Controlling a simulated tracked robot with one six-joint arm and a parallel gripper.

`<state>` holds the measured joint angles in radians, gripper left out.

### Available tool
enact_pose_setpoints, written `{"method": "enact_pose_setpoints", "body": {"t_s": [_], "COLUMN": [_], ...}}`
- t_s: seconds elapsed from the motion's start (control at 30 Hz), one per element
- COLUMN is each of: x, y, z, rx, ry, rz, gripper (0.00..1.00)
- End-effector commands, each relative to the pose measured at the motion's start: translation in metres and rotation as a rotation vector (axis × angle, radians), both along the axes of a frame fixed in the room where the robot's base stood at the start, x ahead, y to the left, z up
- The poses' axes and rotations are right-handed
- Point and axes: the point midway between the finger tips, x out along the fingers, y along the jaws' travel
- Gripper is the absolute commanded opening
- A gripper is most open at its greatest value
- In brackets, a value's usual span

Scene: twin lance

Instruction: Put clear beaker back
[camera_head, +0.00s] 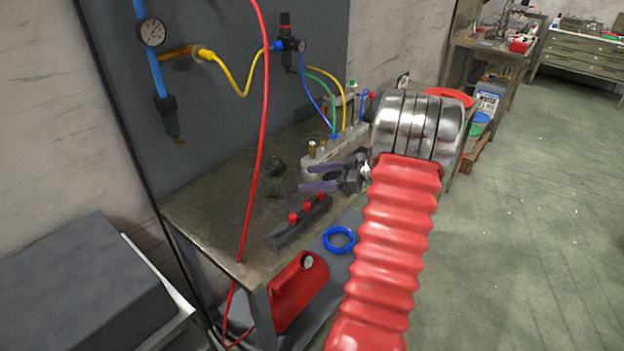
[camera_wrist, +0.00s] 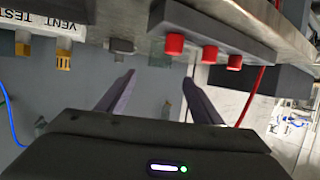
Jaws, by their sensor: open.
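My gripper (camera_head: 304,178) is over the workbench with its two dark fingers apart and nothing between them. The wrist view appears upside down.
A dark block with red knobs (camera_head: 300,216) lies at the bench's front edge; it shows in the wrist view (camera_wrist: 208,48). A manifold (camera_head: 335,150) with brass fittings and hoses stands behind my gripper. A red hose (camera_head: 262,120) hangs at left. A red can (camera_head: 300,292) sits below.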

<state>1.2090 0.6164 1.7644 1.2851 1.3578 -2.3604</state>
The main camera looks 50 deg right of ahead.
Motion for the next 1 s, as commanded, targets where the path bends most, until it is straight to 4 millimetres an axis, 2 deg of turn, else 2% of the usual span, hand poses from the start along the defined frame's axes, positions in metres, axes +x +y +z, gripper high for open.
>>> {"method": "enact_pose_setpoints", "body": {"t_s": [0.43, 0.57, 0.67, 0.8, 1.0], "x": [0.001, 0.006, 0.014, 0.026, 0.031], "y": [0.001, 0.014, 0.037, 0.087, 0.162], "z": [0.000, 0.005, 0.014, 0.029, 0.048], "rx": [0.001, 0.012, 0.032, 0.066, 0.093], "ry": [0.001, 0.027, 0.079, 0.195, 0.380], "rz": [0.001, 0.017, 0.047, 0.098, 0.145], "gripper": [0.60, 0.60, 0.60, 0.60, 0.60]}}
